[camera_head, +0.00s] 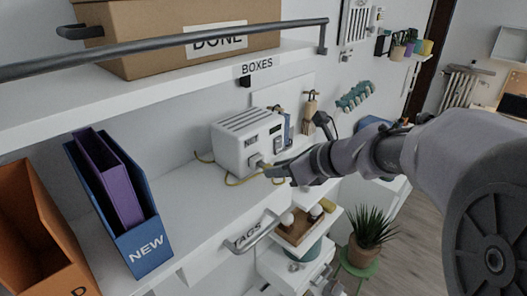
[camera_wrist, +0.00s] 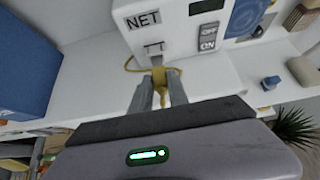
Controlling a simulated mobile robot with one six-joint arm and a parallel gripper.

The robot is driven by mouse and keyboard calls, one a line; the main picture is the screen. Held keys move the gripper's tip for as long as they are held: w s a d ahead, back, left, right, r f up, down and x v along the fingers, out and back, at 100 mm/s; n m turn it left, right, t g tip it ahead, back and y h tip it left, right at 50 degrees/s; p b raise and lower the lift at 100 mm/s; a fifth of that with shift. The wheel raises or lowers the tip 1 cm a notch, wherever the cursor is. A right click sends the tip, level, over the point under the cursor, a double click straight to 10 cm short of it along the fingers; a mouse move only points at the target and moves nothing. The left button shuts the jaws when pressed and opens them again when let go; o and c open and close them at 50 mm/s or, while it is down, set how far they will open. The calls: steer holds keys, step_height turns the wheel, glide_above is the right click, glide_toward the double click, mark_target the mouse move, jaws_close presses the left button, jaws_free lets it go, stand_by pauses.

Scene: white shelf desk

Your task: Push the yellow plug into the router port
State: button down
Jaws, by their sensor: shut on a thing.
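The router is a white box (camera_head: 243,140) with a slotted top, standing on the middle shelf. In the wrist view its front (camera_wrist: 175,25) carries a NET label and an OFF/ON switch, with a grey port (camera_wrist: 154,48) below the label. My gripper (camera_wrist: 160,84) is shut on the yellow plug (camera_wrist: 159,72), just in front of the port. I cannot tell whether the plug's tip touches or enters the port. The yellow cable (camera_head: 235,182) curves over the shelf beside the router. In the head view my gripper (camera_head: 268,171) hides most of the plug.
A blue NEW file holder (camera_head: 143,240) with a purple folder stands left of the router. An upper shelf (camera_head: 180,86) with a box and rail hangs above. Below the shelf are a TAGS handle (camera_head: 250,236), an open drawer and a potted plant (camera_head: 370,228).

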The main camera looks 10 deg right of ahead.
steer(key=shift+w+a, duration=0.55)
steer(key=shift+w, duration=0.1)
steer(key=c, duration=1.2)
jaws_free()
steer(key=p+v, duration=0.1)
steer(key=v, duration=1.6)
steer(key=shift+s+d, duration=0.15)
steer(key=shift+d, duration=0.05)
